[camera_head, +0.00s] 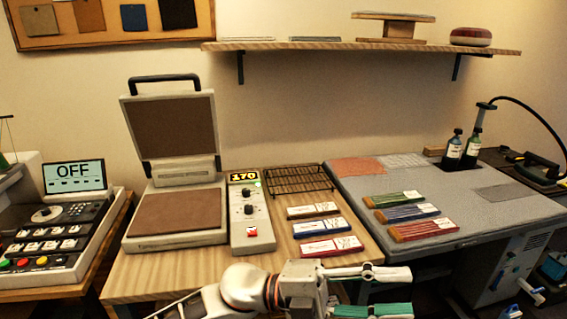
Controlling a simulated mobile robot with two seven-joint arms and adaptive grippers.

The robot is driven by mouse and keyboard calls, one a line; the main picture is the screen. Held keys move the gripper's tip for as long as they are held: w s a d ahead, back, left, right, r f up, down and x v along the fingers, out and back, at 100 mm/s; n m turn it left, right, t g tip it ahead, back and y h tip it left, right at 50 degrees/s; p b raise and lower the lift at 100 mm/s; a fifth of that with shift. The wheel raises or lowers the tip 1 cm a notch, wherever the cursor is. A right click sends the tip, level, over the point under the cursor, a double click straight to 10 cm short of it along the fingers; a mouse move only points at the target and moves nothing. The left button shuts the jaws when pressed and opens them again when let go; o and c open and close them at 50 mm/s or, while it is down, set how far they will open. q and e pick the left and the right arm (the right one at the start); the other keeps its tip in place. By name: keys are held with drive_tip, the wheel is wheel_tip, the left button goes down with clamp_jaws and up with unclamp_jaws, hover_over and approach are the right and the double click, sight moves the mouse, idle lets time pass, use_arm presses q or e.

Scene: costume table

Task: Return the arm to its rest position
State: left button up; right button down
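My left arm comes in along the bottom edge. Its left gripper (398,291) points right, in front of the wooden table (150,280). A pale finger shows above and a green-tipped finger below, with a clear gap between them. I see nothing held in that gap. My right gripper is not in view.
A heat press (178,213) stands open beside a control box (250,215) reading 170. Several labelled packets lie on the wooden table and the grey pressing table (475,225). A wire rack (300,179) lies behind. An iron (535,167) is at far right.

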use_arm(q)
drive_tip(key=w+a+f+n+t, duration=0.4)
drive_tip(key=w+a+n+t, duration=0.45)
drive_tip(key=n+t, duration=0.6)
drive_tip(key=w+a+f+n+t+y, duration=0.4)
drive_tip(key=a+f+n+t+y, duration=0.2)
drive_tip(key=a+f+n+y, duration=0.45)
drive_tip(key=s+a+f+n+g+y, duration=0.1)
drive_tip(key=s+a+f+n+y, duration=0.1)
drive_tip(key=s+a+f, duration=0.3)
drive_tip(key=s+a+f+n+g+y, duration=0.2)
drive_tip(key=s+a+f, duration=0.3)
drive_tip(key=f, duration=0.8)
drive_tip(key=s+a+f+n+g+y, duration=0.2)
drive_tip(key=s+a+f, duration=0.4)
drive_tip(key=f, duration=0.3)
drive_tip(key=shift+a+n+y, duration=0.3)
drive_tip(key=shift+a+y, duration=0.15)
drive_tip(key=shift+a, duration=0.4)
